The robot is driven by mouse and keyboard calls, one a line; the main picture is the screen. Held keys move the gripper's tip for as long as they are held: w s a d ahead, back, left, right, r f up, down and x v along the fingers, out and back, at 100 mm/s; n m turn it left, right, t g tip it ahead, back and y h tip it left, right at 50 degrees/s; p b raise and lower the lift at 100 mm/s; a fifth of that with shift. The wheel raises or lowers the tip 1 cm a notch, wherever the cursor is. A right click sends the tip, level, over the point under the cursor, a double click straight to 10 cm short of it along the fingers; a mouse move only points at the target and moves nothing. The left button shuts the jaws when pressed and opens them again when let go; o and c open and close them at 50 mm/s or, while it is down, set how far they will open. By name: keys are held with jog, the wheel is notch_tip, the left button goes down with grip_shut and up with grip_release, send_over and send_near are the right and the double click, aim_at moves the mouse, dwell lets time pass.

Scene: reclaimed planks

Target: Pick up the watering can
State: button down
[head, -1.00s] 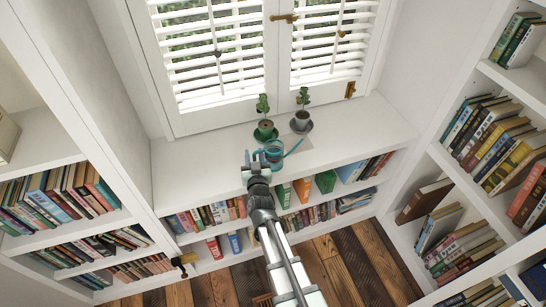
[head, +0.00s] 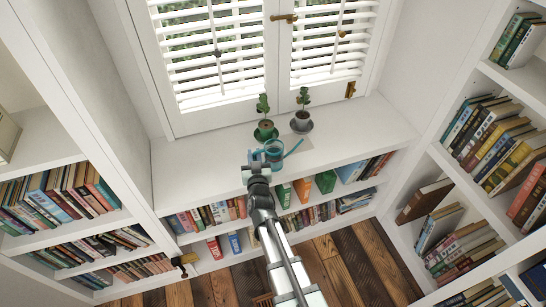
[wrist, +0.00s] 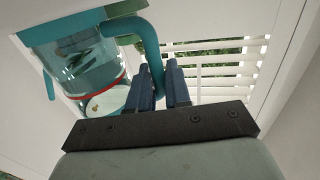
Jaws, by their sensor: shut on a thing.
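The watering can (head: 275,153) has a clear body, teal trim and a teal spout, and it is above or on the white sill near the front edge. In the wrist view the can (wrist: 92,65) fills the upper left, with its teal handle (wrist: 151,50) running down between the fingers. My gripper (wrist: 164,84) is shut on that handle. In the head view my gripper (head: 260,164) is at the can's left front side. I cannot tell from the head view how far the can's base is above the sill.
Two potted plants stand behind the can, one in a green pot (head: 265,130) and one in a grey pot (head: 301,122). The window shutters (head: 215,50) rise behind them. The sill (head: 365,130) is clear to the right and left. Bookshelves (head: 500,150) flank both sides.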

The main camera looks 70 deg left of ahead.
jog(key=shift+r, duration=0.2)
jog(key=shift+r, duration=4.7)
